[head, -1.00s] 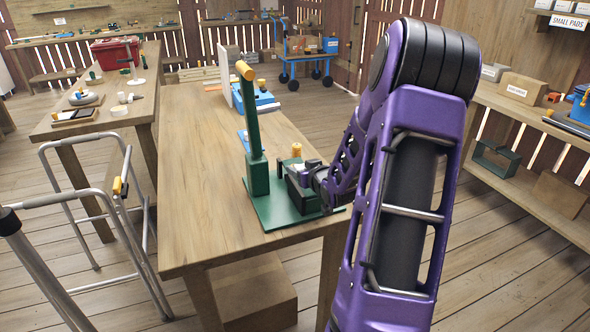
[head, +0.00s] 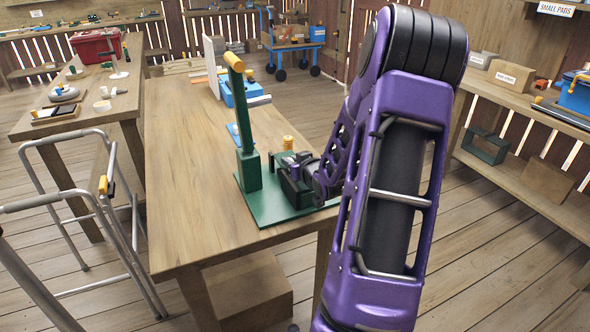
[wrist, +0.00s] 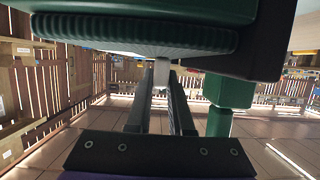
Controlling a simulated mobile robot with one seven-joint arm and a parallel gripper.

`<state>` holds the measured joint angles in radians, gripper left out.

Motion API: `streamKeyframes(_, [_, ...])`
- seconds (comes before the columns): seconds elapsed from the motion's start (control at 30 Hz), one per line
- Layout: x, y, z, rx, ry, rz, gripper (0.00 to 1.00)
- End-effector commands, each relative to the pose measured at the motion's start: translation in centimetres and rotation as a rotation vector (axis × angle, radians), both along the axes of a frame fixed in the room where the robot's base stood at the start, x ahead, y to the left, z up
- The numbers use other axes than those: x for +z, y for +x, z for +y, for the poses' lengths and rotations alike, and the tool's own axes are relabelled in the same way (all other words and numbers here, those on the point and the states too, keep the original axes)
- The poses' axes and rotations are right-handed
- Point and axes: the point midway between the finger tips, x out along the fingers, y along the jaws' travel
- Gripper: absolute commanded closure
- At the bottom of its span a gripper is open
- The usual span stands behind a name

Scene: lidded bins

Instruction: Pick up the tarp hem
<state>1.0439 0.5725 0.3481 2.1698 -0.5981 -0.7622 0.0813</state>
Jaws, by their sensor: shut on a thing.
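No tarp hem can be made out in either view. My gripper (head: 298,180) is low beside a green bench press (head: 250,168), at the dark block on its green base plate (head: 275,212). The press has an upright green lever with a yellow end. In the wrist view my two dark fingers (wrist: 162,98) point away from the camera and are shut on a small pale grey piece (wrist: 161,73), just under a large ribbed green part (wrist: 140,35). The piece is mostly hidden, and I cannot tell what it belongs to.
The press stands near the front right corner of a wooden table (head: 190,170). A blue item (head: 240,92) lies behind it. The table's left half is clear. A metal frame (head: 95,205) stands at left, and a shelf unit (head: 535,115) at right.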

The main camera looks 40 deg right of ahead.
Motion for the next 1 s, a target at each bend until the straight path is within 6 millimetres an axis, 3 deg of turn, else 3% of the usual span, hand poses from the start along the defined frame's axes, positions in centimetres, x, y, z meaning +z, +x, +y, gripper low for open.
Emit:
streamKeyframes(0.27, [0.3,0.0,0.0,0.000,-0.001,-0.001,1.00])
streamKeyframes(0.37, [1.5,0.0,0.0,0.000,-0.003,-0.002,1.00])
streamKeyframes(0.7, [8.2,0.0,0.0,0.000,-0.004,-0.002,1.00])
streamKeyframes(1.0, [10.1,0.0,0.0,0.000,-0.001,-0.001,1.00])
